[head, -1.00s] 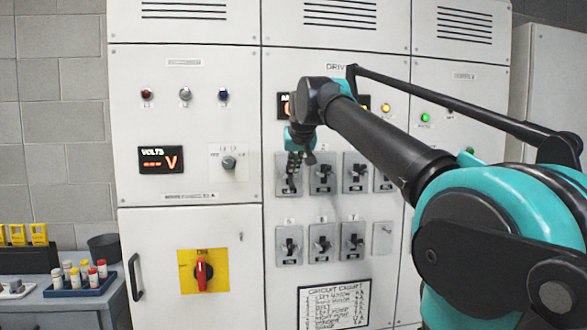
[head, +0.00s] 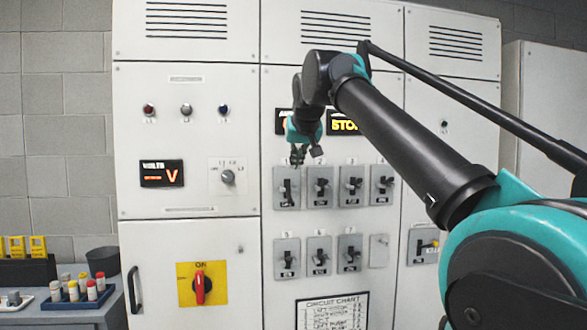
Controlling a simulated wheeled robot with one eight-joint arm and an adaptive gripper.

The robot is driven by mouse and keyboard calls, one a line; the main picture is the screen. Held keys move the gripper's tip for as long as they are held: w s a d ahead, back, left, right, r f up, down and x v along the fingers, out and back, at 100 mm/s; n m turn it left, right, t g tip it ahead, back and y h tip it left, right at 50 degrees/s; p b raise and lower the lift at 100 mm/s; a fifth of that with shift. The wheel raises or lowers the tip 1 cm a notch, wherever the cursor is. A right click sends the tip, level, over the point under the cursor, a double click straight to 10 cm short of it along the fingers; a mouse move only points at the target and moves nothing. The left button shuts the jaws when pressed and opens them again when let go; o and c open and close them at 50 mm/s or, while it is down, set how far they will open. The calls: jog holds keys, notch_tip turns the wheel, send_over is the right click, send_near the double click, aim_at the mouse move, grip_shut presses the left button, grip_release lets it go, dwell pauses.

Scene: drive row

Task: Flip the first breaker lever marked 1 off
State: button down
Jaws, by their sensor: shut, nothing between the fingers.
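The breaker marked 1 (head: 286,189) is the leftmost switch of the upper row on the middle cabinet. Its dark lever (head: 287,194) hangs lower on its plate than the lever of the breaker marked 2 (head: 320,187) beside it, so it appears to point down. My gripper (head: 297,157) is shut and empty. It is just above the top of breaker 1's plate, with its fingertips pointing down and appearing clear of the lever. The printed on and off marks are too small to read.
More breakers (head: 353,186) stand close to the right, with a lower row (head: 287,258) beneath. A red rotary switch (head: 199,284) is at lower left.

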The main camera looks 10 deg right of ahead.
jog(key=shift+s+r, duration=0.25)
jog(key=shift+s, duration=0.45)
jog(key=shift+s+r, duration=0.2)
jog(key=shift+s, duration=0.45)
jog(key=shift+f, duration=0.1)
notch_tip(320, 180, down, 31)
jog(key=d+g, duration=0.2)
jog(key=g, duration=0.1)
jog(key=s+f+g, duration=0.1)
jog(key=s+f, duration=0.5)
jog(key=f, duration=0.3)
jog(key=s+d+f, duration=0.1)
jog(key=s+f, duration=0.5)
jog(key=f, duration=0.3)
jog(key=s+f+g, duration=0.1)
jog(key=s+f, duration=0.6)
jog(key=f, duration=0.2)
jog(key=shift+d+f+g, duration=0.3)
